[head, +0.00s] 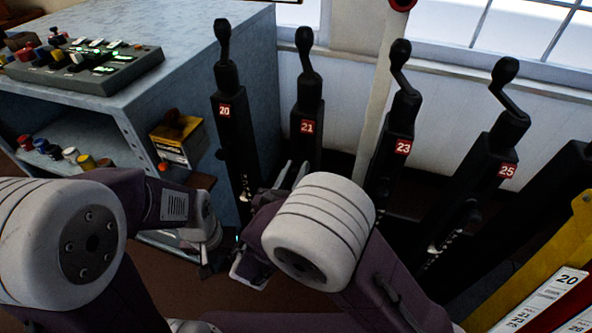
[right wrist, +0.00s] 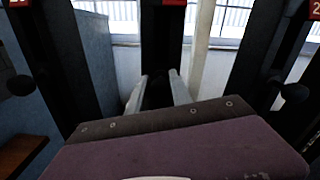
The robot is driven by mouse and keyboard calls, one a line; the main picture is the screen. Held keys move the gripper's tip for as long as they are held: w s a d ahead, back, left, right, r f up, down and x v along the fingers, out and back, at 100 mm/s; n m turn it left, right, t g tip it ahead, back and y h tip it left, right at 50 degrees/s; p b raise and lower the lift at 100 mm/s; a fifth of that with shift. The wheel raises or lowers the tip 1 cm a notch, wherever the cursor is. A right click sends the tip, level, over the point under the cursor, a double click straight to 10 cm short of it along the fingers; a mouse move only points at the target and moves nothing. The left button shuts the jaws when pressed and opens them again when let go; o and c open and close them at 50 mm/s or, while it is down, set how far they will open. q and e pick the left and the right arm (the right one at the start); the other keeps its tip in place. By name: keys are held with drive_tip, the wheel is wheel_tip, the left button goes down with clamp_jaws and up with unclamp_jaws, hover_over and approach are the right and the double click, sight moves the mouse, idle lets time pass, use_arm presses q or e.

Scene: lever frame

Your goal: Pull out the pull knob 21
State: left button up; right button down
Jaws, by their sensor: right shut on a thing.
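Lever post 21 (head: 306,140) is a black upright post with a red 21 plate and a black crank handle on top. My right gripper (head: 290,176) is at the front of this post, below the plate. In the right wrist view its two pale fingers (right wrist: 158,93) stand on either side of a dark thing, which fits pull knob 21 (right wrist: 157,97). The knob's outline is lost against the black post, and my right wrist hides it in the head view. My left gripper (head: 208,262) hangs low at the left, away from post 21, its jaws unclear.
Black post 20 (head: 233,140) stands close on the left, posts 23 (head: 394,150) and 25 (head: 490,170) on the right. A white pipe (head: 380,90) rises behind. A grey cabinet (head: 190,75) with a control box (head: 85,65) is at the left.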

idle(0.5)
drive_tip(key=p+v, duration=0.1)
drive_tip(key=v, duration=0.1)
drive_tip(key=shift+s+a, duration=0.1)
drive_tip(key=shift+s, duration=0.2)
drive_tip(key=shift+w+f, duration=0.1)
drive_tip(key=shift+f, duration=0.05)
drive_tip(key=c, duration=1.1)
unclamp_jaws()
drive_tip(key=shift+c, duration=0.2)
use_arm(q)
drive_tip(key=shift+r, duration=0.55)
